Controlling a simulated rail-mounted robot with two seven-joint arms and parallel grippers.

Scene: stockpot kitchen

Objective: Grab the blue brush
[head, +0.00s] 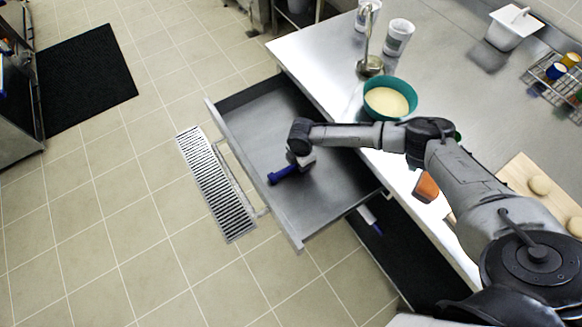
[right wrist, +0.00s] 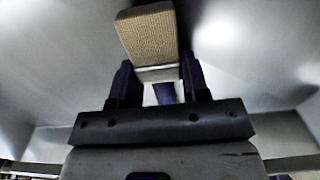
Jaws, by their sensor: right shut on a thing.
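The blue brush shows in the head view as a blue handle (head: 283,175) over the inside of the open drawer (head: 262,130). In the right wrist view its tan bristle block (right wrist: 147,36) stands beyond the fingers, with a blue handle part (right wrist: 164,93) between them. My right gripper (right wrist: 158,80) is shut on the brush. In the head view this gripper (head: 298,163) is low at the drawer, partly hidden by its own wrist. Whether the brush touches the drawer floor I cannot tell. My left gripper is not in view.
The steel counter (head: 460,110) holds a teal bowl (head: 388,99) of pale contents beside the arm, white cups (head: 398,36), a wire rack (head: 556,75) and a wooden board (head: 530,180). A white and blue item (head: 369,219) lies below the drawer.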

